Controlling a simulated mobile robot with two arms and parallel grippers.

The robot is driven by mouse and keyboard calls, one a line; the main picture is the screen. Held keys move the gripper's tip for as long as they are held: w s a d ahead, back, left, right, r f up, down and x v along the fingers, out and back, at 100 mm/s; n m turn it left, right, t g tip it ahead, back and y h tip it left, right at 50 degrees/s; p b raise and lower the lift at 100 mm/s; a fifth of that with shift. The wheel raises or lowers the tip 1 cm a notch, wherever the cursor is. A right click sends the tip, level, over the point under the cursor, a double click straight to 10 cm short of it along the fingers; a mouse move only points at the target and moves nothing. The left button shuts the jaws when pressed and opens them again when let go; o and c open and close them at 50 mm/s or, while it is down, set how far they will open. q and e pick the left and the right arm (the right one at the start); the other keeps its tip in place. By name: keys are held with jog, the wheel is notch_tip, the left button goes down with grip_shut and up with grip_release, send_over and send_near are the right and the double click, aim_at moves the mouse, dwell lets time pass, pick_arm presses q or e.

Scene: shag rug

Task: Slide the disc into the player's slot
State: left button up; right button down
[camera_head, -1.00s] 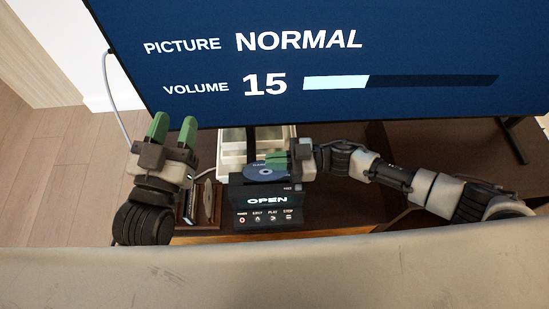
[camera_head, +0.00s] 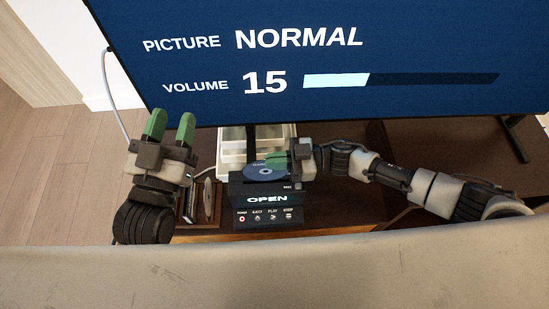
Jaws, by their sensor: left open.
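The dark, shiny disc (camera_head: 262,173) lies nearly flat at the top of the black player (camera_head: 264,197), whose display reads OPEN. My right gripper (camera_head: 277,160) reaches in from the right and is shut on the disc's far right edge. The gripper covers part of the disc, and I cannot tell how far the disc is inside the slot. My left gripper (camera_head: 170,126) is open and empty, its two green fingers pointing up, to the left of the player.
A brown wooden holder (camera_head: 207,222) with another disc stands left of the player. A white tray (camera_head: 232,148) sits behind. A large TV screen (camera_head: 330,60) rises at the back. The dark cabinet top is clear at right (camera_head: 440,150).

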jog(key=shift+f+b, duration=0.4)
jog(key=shift+f, duration=0.15)
pick_arm(q)
jog(key=shift+s+d+r+t+h, duration=0.1)
jog(key=shift+s+r+t+h, duration=0.15)
jog(key=shift+r+t, duration=0.3)
jog(key=shift+s+d+r+t+h, duration=0.1)
jog(key=shift+s+r+t+h, duration=0.1)
jog(key=shift+r+t, duration=0.35)
pick_arm(e)
jog(key=c, duration=1.3)
grip_release()
pick_arm(q)
jog(key=shift+a, duration=0.1)
pick_arm(e)
jog(key=shift+d, duration=0.1)
pick_arm(q)
jog(key=f+g, duration=0.1)
jog(key=f+g+y+p, duration=0.1)
jog(key=f, duration=0.1)
jog(key=w+f+g, duration=0.1)
jog(key=g, duration=0.1)
jog(key=shift+a+f+y+p, duration=0.15)
jog(key=shift+a+y+p, duration=0.1)
jog(key=shift+p, duration=0.05)
pick_arm(e)
jog(key=d, duration=1)
jog(key=shift+d+r, duration=0.1)
jog(key=shift+d, duration=0.25)
